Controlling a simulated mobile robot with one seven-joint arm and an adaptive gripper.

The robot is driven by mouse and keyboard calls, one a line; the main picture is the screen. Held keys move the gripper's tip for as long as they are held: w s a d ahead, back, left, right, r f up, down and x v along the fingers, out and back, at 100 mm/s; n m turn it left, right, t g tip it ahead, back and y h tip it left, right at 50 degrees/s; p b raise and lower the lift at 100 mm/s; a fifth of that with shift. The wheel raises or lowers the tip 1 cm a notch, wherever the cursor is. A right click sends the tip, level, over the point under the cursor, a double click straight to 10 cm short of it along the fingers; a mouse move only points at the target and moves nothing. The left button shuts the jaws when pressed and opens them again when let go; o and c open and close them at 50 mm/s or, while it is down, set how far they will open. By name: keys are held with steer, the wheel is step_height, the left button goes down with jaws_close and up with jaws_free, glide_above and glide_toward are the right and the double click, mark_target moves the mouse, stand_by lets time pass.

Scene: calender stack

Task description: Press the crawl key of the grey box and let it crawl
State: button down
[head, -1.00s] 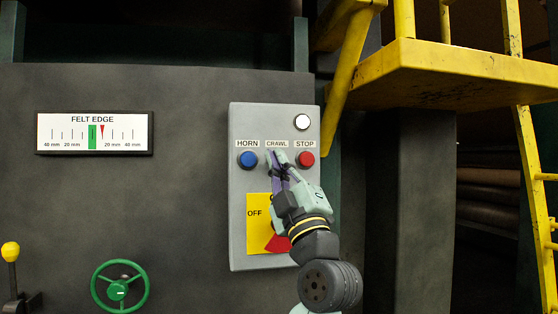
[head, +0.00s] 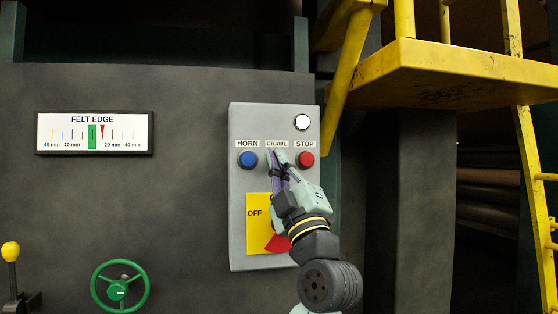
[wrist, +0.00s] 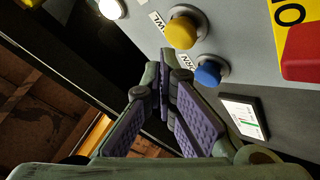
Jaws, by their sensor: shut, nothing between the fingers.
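The grey box (head: 238,190) is fixed to the dark machine wall. It carries a blue HORN key (head: 247,160), a red STOP key (head: 306,160) and the CRAWL label (head: 277,144) between them. My gripper (head: 277,156) is in front of the place under that label and hides the crawl key in the head view. In the wrist view the yellow crawl key (wrist: 181,32) shows whole, with the blue key beside it. My gripper's fingertips (wrist: 163,75) are shut and empty, and appear apart from the yellow key.
A white lamp (head: 302,122) sits at the box's top right. A red switch (head: 276,244) on a yellow OFF plate (head: 257,230) is partly behind my arm. A yellow platform (head: 450,75) juts out at right.

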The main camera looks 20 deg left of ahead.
steer(key=shift+w, duration=0.1)
steer(key=shift+w+a, duration=0.25)
steer(key=shift+w+a, duration=0.3)
steer(key=shift+w, duration=0.15)
stand_by(0.8)
stand_by(0.3)
steer(key=shift+s+d+b, duration=0.45)
steer(key=shift+s+d, duration=0.1)
steer(key=shift+s, duration=0.3)
steer(key=shift+d, duration=0.1)
steer(key=s+d, duration=0.1)
steer(key=s, duration=0.1)
steer(key=s+d, duration=0.1)
steer(key=s, duration=0.1)
steer(key=shift+d+b, duration=0.3)
steer(key=shift+b, duration=0.1)
